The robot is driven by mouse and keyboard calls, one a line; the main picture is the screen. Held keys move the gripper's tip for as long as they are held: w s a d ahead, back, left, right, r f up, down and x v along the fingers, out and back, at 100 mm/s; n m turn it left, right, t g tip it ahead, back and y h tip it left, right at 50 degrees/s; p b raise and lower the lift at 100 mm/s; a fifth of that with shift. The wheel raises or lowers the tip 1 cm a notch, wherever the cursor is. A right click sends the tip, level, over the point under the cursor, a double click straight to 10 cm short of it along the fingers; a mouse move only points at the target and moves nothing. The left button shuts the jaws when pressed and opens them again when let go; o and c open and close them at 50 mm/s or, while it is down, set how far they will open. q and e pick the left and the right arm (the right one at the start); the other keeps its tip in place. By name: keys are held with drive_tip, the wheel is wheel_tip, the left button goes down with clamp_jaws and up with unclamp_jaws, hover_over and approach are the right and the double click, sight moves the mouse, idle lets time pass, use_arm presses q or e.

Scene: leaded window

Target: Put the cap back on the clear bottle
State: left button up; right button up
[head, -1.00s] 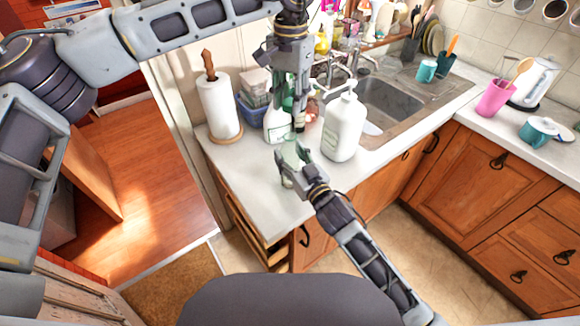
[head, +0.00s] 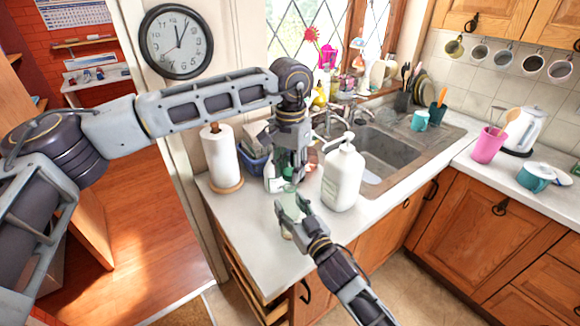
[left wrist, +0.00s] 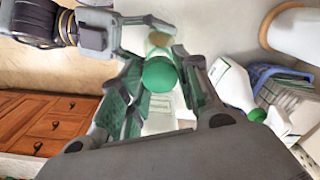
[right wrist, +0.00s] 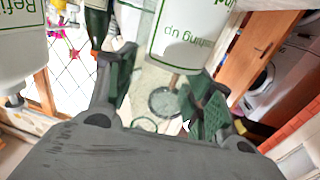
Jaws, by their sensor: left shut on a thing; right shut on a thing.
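The clear bottle (head: 290,209) is upright above the near end of the counter, between the fingers of my right gripper (head: 292,212). It also shows between those fingers in the right wrist view (right wrist: 150,85). My left gripper (head: 290,180) points down just above it and is shut on the green cap (left wrist: 159,75). In the left wrist view the clear bottle (left wrist: 158,42) shows behind the cap, partly hidden by it. I cannot tell whether cap and bottle touch. The cap is not clearly seen in the right wrist view.
A large white pump bottle (head: 343,178) stands close on the right of both grippers. The counter's front left is clear.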

idle(0.4)
use_arm(q)
drive_tip(key=shift+f, duration=0.9)
drive_tip(key=shift+f, duration=0.5)
idle(0.7)
drive_tip(key=shift+m, duration=1.6)
drive_tip(key=o, duration=0.6)
drive_tip(key=shift+r, duration=0.1)
